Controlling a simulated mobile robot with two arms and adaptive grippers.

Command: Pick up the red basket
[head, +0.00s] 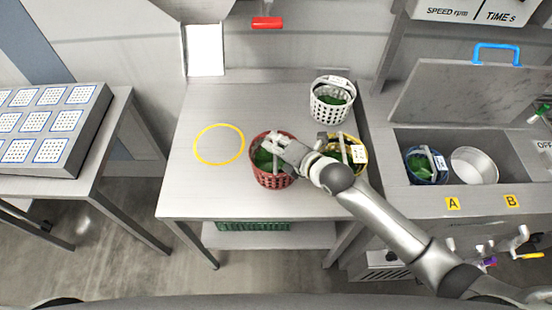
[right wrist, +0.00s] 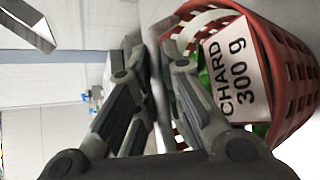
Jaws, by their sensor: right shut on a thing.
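The red basket (head: 271,180) is upright at the middle front of the steel table, with green leaves inside. It also shows in the right wrist view (right wrist: 288,50), with a tag reading CHARD 300 g (right wrist: 236,75). My right gripper (head: 273,147) reaches over the basket from the right and is shut on it at the top. In the right wrist view the fingers (right wrist: 156,55) close around a thin grey part, which looks like its handle. I cannot tell whether the basket's bottom touches the table. My left gripper is not in view.
A yellow basket (head: 358,157) stands close to the right, partly behind my arm. A white basket (head: 332,104) stands at the back right. A yellow ring (head: 219,145) marks bare table on the left. A sink at right holds a blue basket (head: 425,177) and a metal bowl (head: 474,166).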

